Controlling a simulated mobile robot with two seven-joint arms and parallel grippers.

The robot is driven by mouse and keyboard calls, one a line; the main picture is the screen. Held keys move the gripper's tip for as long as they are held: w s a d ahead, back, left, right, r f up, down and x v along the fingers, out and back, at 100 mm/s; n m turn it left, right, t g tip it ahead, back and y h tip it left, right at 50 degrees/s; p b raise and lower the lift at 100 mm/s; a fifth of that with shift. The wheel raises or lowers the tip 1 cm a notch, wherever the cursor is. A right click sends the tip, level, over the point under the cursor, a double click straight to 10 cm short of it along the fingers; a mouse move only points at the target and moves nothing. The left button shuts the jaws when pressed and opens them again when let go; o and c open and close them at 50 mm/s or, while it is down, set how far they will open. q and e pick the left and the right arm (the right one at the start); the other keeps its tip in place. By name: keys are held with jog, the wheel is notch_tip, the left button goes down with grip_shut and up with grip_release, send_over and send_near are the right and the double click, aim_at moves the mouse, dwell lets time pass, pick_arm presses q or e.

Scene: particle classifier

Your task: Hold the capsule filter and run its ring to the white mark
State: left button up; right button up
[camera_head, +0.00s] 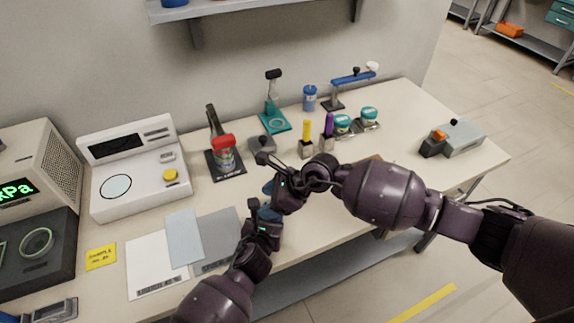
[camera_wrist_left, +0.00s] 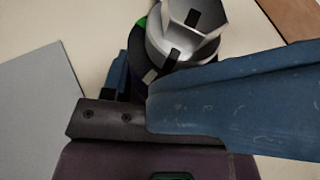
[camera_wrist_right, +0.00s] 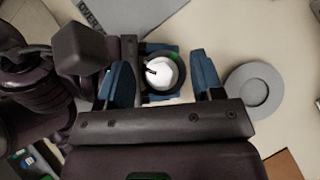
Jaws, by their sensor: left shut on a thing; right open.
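The capsule filter shows in the left wrist view as a grey faceted body (camera_wrist_left: 188,35) with black marks, above a dark lower part with a green patch. My left gripper (camera_wrist_left: 147,85) is shut on it, with its blue fingers on either side of the lower part. In the right wrist view, the capsule's white round top (camera_wrist_right: 161,74) sits inside a dark ring (camera_wrist_right: 174,85). My right gripper (camera_wrist_right: 162,80) is open, its fingers apart on both sides of the capsule. In the head view, the grippers hide the capsule. I cannot make out the white mark.
A flat grey disc (camera_wrist_right: 254,92) lies on the table beside the capsule. A red-topped jar (camera_head: 224,150) on a dark stand is behind the grippers. White and grey sheets (camera_head: 153,264) lie at front left. A white instrument (camera_head: 135,190) stands further left.

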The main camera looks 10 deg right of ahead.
jog(key=shift+w+n+g, duration=0.1)
jog(key=shift+n+g, duration=0.6)
jog(key=shift+n, duration=0.2)
jog(key=shift+d+r, duration=0.1)
jog(key=shift+r, duration=0.05)
jog(key=s+d+r+m+g+h, duration=0.1)
jog(key=s+d+r+m, duration=0.1)
jog(key=d+r, duration=0.45)
jog(key=shift+w+a+r+n+t+h, duration=0.15)
jog(key=shift+w+a+r+n+h, duration=0.2)
jog(key=shift+r+h, duration=0.35)
jog(key=shift+w+a+r+n+t+h, duration=0.1)
jog(key=shift+w+a+r+n+h, duration=0.25)
jog(key=shift+r, duration=0.6)
jog(key=shift+w+a+r+n+t+h, duration=0.2)
jog(key=shift+a+r+n+h, duration=0.3)
jog(key=shift+r, duration=0.35)
